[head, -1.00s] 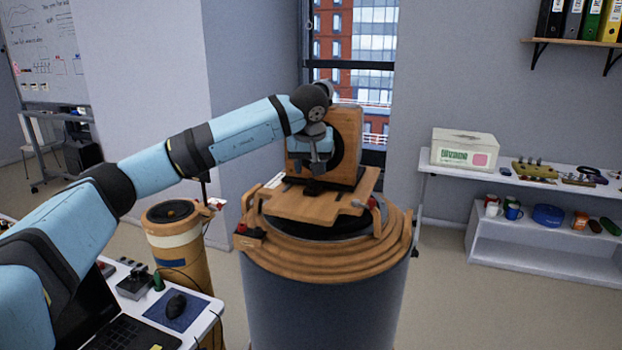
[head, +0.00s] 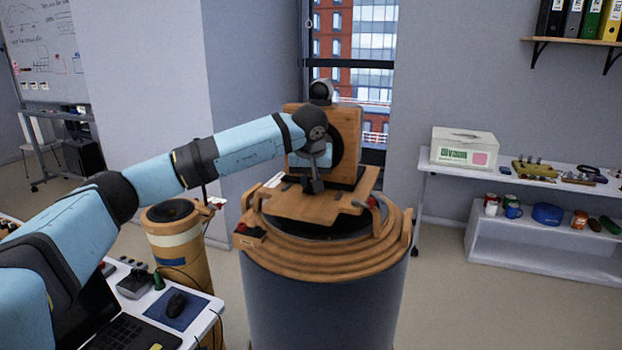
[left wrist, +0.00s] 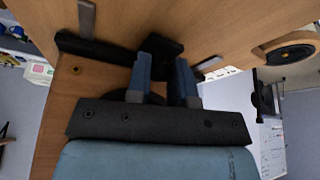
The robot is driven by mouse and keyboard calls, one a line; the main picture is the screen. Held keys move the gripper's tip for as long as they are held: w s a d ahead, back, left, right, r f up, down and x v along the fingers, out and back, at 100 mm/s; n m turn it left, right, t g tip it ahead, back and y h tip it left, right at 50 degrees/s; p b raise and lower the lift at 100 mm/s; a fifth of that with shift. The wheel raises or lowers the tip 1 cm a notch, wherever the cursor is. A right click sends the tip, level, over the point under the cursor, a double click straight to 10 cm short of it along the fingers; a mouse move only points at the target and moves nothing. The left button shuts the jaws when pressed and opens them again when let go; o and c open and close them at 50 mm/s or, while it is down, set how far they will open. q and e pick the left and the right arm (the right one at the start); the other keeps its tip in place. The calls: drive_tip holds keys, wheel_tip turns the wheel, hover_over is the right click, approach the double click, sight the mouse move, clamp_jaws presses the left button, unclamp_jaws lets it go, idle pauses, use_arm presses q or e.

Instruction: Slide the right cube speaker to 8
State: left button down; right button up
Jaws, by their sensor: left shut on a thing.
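A wooden cube speaker (head: 347,118) with a dark round driver stands upright on a wooden board (head: 310,207) on top of a large drum. It is the only cube speaker I can make out. My left gripper (head: 312,186) is low in front of the speaker, just above the board, and hides part of the driver. In the left wrist view its two blue fingers (left wrist: 168,84) are close together at a black block (left wrist: 165,48) by the wood, which they partly hide. I cannot read any scale or the number 8. My right gripper is not in view.
Coiled wooden rings (head: 330,265) and upright brackets surround the board on the drum. A smaller wooden barrel (head: 180,255) stands to the left, beside a desk with a mouse (head: 176,303). A white shelf (head: 545,250) with small items is at the right.

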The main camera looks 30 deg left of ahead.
use_arm(q)
drive_tip(key=shift+w+r, duration=0.15)
drive_tip(key=shift+w, duration=0.05)
drive_tip(key=w, duration=0.2)
drive_tip(key=w+a+p, duration=0.1)
drive_tip(key=shift+w+a, duration=0.1)
drive_tip(key=shift+w, duration=0.3)
drive_tip(key=shift+r, duration=0.1)
drive_tip(key=c, duration=1.2)
unclamp_jaws()
drive_tip(key=shift+o, duration=1)
drive_tip(key=shift+w+f, duration=0.15)
drive_tip(key=shift+f, duration=0.05)
drive_tip(key=shift+r, duration=0.1)
